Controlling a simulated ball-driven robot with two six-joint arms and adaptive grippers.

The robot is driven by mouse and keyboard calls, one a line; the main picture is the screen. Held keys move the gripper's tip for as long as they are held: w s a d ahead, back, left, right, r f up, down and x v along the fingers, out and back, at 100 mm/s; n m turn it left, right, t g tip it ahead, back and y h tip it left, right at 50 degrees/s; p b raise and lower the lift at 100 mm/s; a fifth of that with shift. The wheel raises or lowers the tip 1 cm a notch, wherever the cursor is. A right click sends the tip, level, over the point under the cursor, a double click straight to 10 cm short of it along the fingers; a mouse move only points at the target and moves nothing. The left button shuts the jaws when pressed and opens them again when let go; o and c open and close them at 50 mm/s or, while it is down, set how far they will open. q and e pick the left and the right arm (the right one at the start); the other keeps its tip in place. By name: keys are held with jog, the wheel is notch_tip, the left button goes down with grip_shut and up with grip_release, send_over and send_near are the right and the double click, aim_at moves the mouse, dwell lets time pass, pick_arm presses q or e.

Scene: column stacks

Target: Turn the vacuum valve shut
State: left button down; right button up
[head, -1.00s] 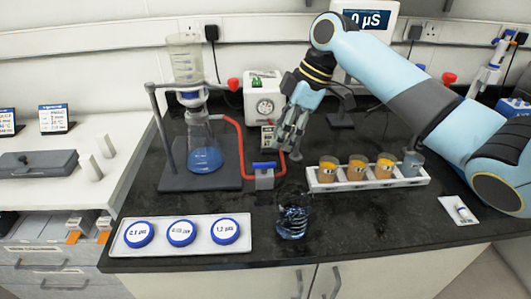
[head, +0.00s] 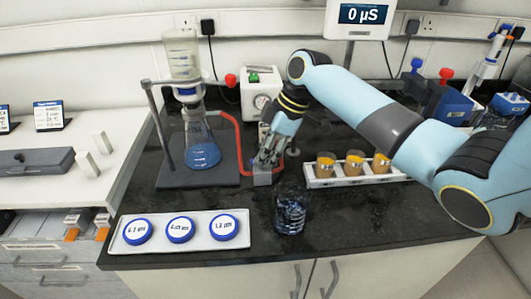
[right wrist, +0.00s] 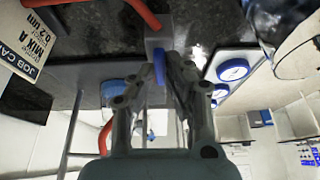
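The vacuum valve is a small grey block (head: 262,178) on the bench at the end of a red hose, beside the filter stand's base. My right gripper (head: 268,160) points down over it and hides its blue handle in the head view. In the right wrist view the blue handle (right wrist: 159,68) lies between the two fingertips of my right gripper (right wrist: 158,62), in front of the grey block. The fingers look open, with narrow gaps beside the handle; contact is not clear. My left gripper is not in view.
The flask with blue liquid (head: 203,150) stands on the left, joined by the red hose (head: 238,135). A glass beaker (head: 290,212) stands just in front of the valve. A white rack of orange cups (head: 318,183) is on the right, and a filter tray (head: 120,248) front left.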

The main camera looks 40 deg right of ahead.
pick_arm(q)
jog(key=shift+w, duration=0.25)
pick_arm(e)
grip_shut()
